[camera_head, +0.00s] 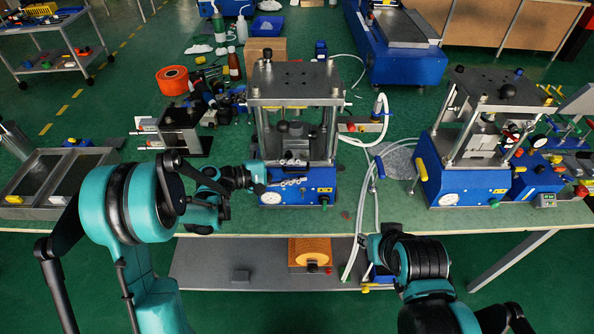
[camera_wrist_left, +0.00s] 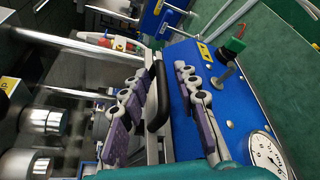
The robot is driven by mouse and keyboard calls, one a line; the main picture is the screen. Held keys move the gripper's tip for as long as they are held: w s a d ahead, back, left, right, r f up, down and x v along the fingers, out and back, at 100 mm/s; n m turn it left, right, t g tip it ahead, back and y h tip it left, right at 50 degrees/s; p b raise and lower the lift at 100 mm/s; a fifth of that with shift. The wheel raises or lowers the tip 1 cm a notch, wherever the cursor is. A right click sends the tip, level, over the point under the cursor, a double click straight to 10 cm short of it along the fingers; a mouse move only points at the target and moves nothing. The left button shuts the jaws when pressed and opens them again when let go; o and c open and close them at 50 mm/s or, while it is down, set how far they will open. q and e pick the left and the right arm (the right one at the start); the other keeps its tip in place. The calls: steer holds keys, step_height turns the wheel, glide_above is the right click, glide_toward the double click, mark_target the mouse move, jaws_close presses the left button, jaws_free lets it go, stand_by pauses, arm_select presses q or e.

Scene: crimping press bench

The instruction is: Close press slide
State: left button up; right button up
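The middle press (camera_head: 296,90) stands on the green bench, with a metal frame and a blue base (camera_head: 322,178). Its slide shows in the left wrist view as a metal piece with a black bar handle (camera_wrist_left: 158,95) at its front edge. My left gripper (camera_head: 288,172) is at the front of this press, just above the blue base. In the left wrist view its two jointed fingers (camera_wrist_left: 164,108) are apart, one on each side of the black handle. I see gaps between the fingers and the handle. My right arm is low at the right; its gripper cannot be made out.
A second press (camera_head: 470,185) with a blue base stands to the right. White hoses (camera_head: 376,205) hang beside the middle press. A metal tray (camera_head: 25,185) lies at the left. A gauge (camera_wrist_left: 266,150) and a green switch (camera_wrist_left: 234,46) sit on the blue base.

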arm_select(q)
steer(key=v, duration=1.1)
steer(key=shift+s+a, duration=0.2)
steer(key=shift+a, duration=0.15)
steer(key=s+a+m+t+y, duration=0.1)
steer(key=s+a+m+y, duration=0.2)
steer(key=s+m+y, duration=0.2)
steer(key=s+a+m+t+y, duration=0.1)
steer(key=s+a+m+y, duration=0.3)
steer(key=s+y, duration=0.5)
steer(key=s+m, duration=0.1)
steer(key=s, duration=0.4)
steer(key=shift+s+a+r+m, duration=0.15)
steer(key=shift+s+m, duration=0.15)
